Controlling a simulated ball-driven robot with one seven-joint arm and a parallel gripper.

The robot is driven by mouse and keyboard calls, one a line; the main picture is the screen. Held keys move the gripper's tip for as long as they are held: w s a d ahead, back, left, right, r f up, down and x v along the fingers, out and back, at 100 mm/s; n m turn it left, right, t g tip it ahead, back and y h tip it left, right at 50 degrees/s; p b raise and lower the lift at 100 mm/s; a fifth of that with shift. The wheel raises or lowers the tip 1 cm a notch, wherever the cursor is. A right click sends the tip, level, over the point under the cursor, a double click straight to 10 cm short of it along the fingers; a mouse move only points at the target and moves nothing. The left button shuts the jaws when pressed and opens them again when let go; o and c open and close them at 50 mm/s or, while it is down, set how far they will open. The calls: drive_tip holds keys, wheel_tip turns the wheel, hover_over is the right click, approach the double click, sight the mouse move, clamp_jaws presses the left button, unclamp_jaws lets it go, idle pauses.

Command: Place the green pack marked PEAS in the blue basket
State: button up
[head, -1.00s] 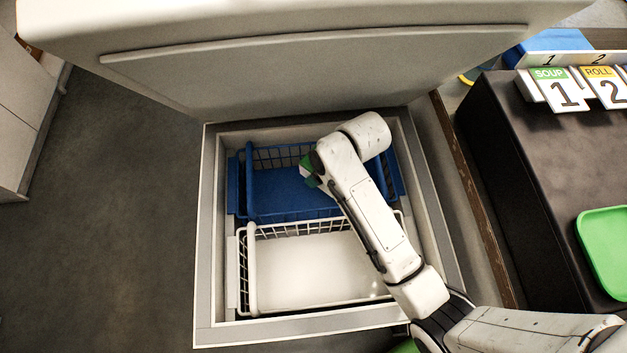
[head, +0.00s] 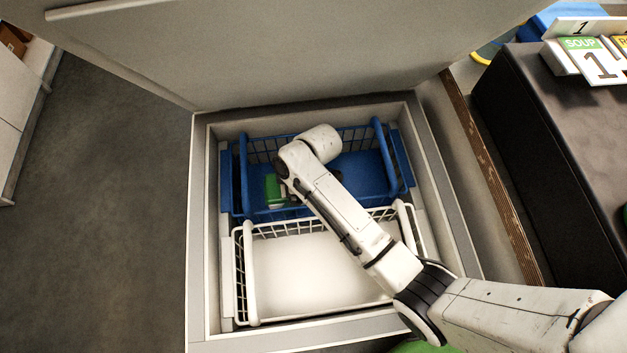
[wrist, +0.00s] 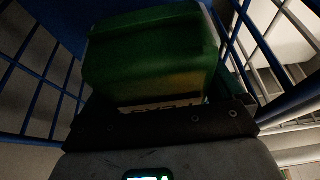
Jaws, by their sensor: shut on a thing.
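The green pack (head: 271,187) shows in the head view inside the left part of the blue basket (head: 350,176), low between its walls. In the wrist view the green pack (wrist: 150,55) fills the upper middle, with part of its printed lettering just above the dark gripper edge. My gripper (wrist: 160,112) is shut on the pack. In the head view my arm hides most of the gripper. Blue basket bars stand on both sides of the pack in the wrist view. I cannot tell whether the pack touches the basket floor.
An empty white basket (head: 310,275) sits in front of the blue one, in the same open chest (head: 199,250). The raised lid (head: 290,60) stands behind. A dark counter (head: 560,130) with number signs (head: 597,62) is at right. Floor at left is clear.

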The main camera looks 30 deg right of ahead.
drive_tip(key=f, duration=0.3)
drive_tip(key=shift+w+d, duration=0.1)
drive_tip(key=shift+d, duration=0.2)
drive_tip(key=d, duration=0.2)
drive_tip(key=shift+d+r, duration=0.15)
drive_tip(key=shift+d, duration=0.2)
drive_tip(key=d+p, duration=0.1)
drive_tip(key=d, duration=0.3)
drive_tip(key=shift+d, duration=0.35)
drive_tip(key=shift+f, duration=0.65)
drive_tip(key=shift+f, duration=0.1)
drive_tip(key=o, duration=1)
drive_tip(key=shift+f, duration=0.1)
drive_tip(key=shift+o, duration=0.2)
